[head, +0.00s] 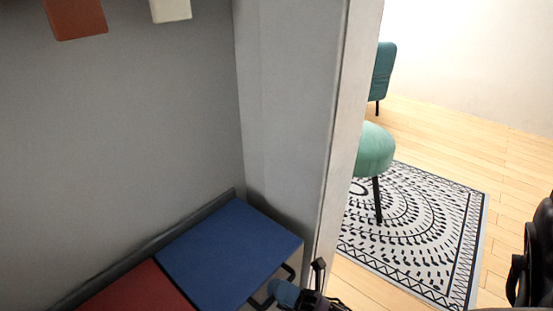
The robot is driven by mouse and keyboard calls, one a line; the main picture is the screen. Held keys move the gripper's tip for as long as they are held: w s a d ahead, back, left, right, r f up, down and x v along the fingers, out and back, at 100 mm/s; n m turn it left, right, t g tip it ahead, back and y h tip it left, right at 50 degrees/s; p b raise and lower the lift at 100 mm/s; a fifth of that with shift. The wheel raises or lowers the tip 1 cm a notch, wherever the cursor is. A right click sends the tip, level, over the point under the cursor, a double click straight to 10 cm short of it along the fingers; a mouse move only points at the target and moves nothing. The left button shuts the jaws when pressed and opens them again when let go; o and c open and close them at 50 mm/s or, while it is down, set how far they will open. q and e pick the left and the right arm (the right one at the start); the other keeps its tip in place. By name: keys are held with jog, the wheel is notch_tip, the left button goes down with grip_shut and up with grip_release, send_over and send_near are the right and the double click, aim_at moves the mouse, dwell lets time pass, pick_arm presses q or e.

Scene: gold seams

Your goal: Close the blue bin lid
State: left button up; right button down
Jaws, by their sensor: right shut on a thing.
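The blue bin lid (230,250) lies flat, level with the red lid beside it, against the grey wall. A dark loop handle (289,271) stands out at the blue bin's front right edge. My right gripper (284,292) is at the bottom of the head view, shut at the middle of this handle. Its fingertips and exact contact are partly hidden.
A red lid (135,290) adjoins the blue one on the left. A pale wall end (300,110) rises behind the bin. To the right are a patterned rug (420,225), a green stool (375,150) and open wooden floor.

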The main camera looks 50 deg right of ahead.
jog(key=shift+f, duration=0.15)
jog(key=c, duration=1.5)
grip_release()
jog(key=shift+w, duration=0.1)
jog(key=shift+o, duration=0.2)
jog(key=v, duration=1.1)
